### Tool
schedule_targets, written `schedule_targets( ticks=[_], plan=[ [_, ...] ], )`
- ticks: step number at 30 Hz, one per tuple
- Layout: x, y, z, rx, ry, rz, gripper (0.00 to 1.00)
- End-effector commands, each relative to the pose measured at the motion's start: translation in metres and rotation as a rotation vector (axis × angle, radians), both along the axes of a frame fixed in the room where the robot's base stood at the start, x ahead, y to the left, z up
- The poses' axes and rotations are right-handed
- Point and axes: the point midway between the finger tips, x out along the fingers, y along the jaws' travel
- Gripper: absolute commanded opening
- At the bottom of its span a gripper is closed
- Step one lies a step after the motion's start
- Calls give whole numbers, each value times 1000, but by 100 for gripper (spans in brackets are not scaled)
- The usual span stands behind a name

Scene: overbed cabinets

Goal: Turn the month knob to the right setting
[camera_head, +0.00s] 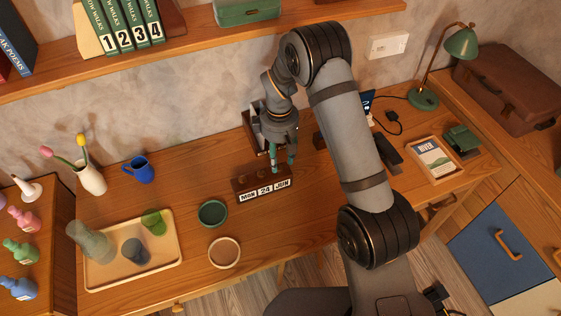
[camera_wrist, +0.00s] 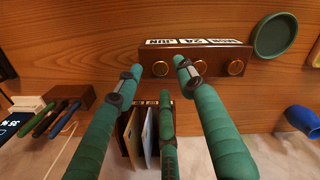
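A brown wooden block calendar (camera_head: 263,190) stands on the desk, and its white tiles read MON 24 JUN. My gripper (camera_head: 282,166) is open, with green fingers pointing down at the JUN end. In the wrist view its fingertips (camera_wrist: 157,72) lie either side of the month knob; contact cannot be told.
A green bowl (camera_head: 212,213) and a cream bowl (camera_head: 224,252) stand left of and in front of the calendar. A tray (camera_head: 175,262) with cups is further left. A file holder (camera_wrist: 133,140) with folders stands close behind my gripper. Bare desk lies between calendar and blue mug (camera_head: 139,169).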

Motion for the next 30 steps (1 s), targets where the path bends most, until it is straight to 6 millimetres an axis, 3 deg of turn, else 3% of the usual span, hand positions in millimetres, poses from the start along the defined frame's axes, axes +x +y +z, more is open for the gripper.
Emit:
schedule_targets(
  ticks=[6,17,30],
  plan=[
    [-1,1,-26,0,1,2,39],
    [0,1,-32,0,-1,1,39],
    [0,1,-32,0,0,1,13]
  ],
)
